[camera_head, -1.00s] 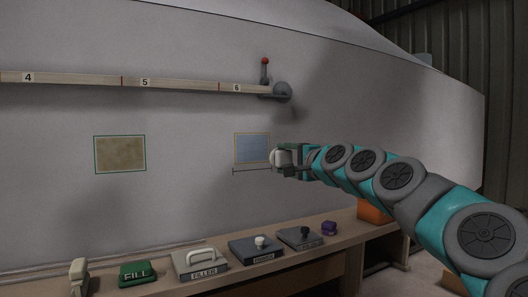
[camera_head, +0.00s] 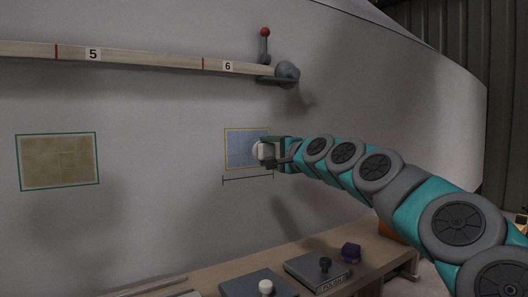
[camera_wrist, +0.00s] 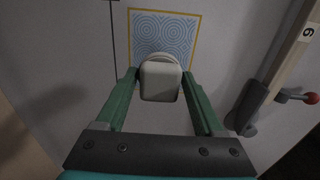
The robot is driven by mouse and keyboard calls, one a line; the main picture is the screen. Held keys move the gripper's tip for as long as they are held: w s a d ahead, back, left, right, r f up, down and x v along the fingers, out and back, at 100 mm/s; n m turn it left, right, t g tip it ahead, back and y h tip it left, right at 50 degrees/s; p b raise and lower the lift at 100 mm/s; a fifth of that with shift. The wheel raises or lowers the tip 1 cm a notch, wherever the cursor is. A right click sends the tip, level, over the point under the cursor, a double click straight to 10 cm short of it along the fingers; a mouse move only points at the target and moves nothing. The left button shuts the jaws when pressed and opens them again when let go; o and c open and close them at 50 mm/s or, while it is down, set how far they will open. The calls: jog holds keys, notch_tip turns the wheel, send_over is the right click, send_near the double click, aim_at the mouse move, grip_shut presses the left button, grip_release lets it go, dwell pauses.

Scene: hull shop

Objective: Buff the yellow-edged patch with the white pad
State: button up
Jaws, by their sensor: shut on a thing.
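The yellow-edged patch (camera_head: 240,148) is a blue-grey square on the pale hull wall. In the wrist view the patch (camera_wrist: 165,32) shows a pattern of concentric swirls. My gripper (camera_head: 268,152) is shut on the white pad (camera_wrist: 160,82), a rounded white block between its green fingers. In the head view the pad (camera_head: 257,151) overlaps the right part of the patch. In the wrist view it covers the patch's edge nearest the gripper. I cannot tell whether the pad touches the surface.
A green-edged tan patch (camera_head: 59,161) is at left. A numbered rail (camera_head: 150,58) with a red-knobbed lever (camera_head: 265,45) runs above.

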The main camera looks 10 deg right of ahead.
jog(key=shift+p+x, duration=0.3)
jog(key=shift+x, duration=2.5)
jog(key=o, duration=0.7)
jog(key=c, duration=0.8)
jog(key=shift+o, duration=0.2)
